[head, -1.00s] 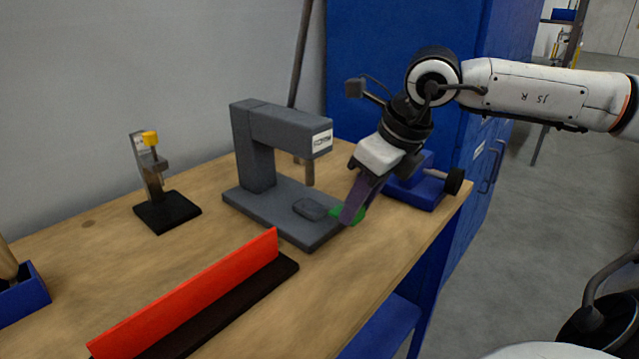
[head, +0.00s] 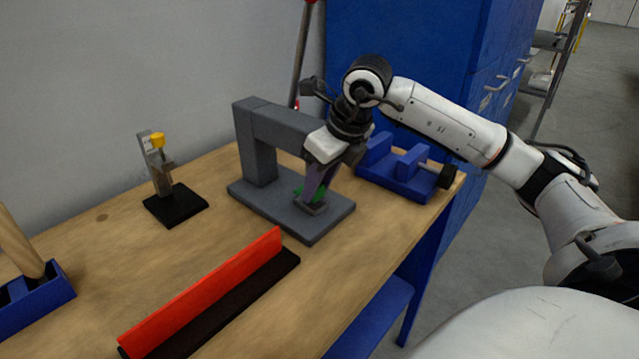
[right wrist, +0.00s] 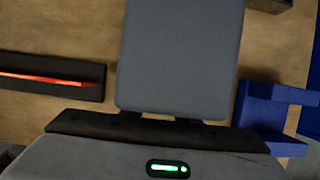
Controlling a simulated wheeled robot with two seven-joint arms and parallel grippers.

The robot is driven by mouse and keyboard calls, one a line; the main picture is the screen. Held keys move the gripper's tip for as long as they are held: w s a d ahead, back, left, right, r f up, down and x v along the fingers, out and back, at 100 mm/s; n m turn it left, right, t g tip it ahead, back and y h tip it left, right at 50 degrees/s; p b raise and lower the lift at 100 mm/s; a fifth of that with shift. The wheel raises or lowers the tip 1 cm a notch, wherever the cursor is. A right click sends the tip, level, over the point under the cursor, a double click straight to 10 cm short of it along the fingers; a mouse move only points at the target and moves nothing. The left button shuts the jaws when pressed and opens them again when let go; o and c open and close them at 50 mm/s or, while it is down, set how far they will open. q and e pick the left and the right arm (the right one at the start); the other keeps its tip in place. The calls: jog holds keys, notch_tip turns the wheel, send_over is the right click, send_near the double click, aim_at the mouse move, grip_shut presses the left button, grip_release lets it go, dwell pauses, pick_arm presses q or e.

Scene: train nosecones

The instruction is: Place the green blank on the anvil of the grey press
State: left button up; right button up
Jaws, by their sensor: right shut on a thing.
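The grey press (head: 257,150) stands on the wooden bench, with its arm reaching right over a flat base. Its small dark anvil (head: 311,208) sits on the base. My right gripper (head: 316,186) points down at the anvil, beside the end of the press arm. It is shut on the green blank (head: 300,193), which shows partly behind the purple-grey fingers. The blank is at the anvil; I cannot tell whether it touches. In the right wrist view a grey surface, likely the press (right wrist: 180,60), fills the middle; fingertips and blank are hidden there. My left gripper is not in view.
A blue vise (head: 400,172) stands close right of the press. A red strip on a dark base (head: 205,285) lies in front. A small clamp with a yellow top (head: 160,165) stands left. A blue holder (head: 35,300) is at far left. A blue cabinet (head: 400,50) rises behind.

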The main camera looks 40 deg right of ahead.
jog(key=shift+s+f, duration=0.15)
jog(key=shift+f, duration=0.6)
jog(key=shift+f, duration=0.2)
jog(key=o, duration=1.1)
jog(key=shift+r, duration=0.1)
jog(key=shift+r, duration=0.25)
jog(key=v, duration=1.1)
jog(key=shift+s+r, duration=0.15)
jog(key=shift+r, duration=0.25)
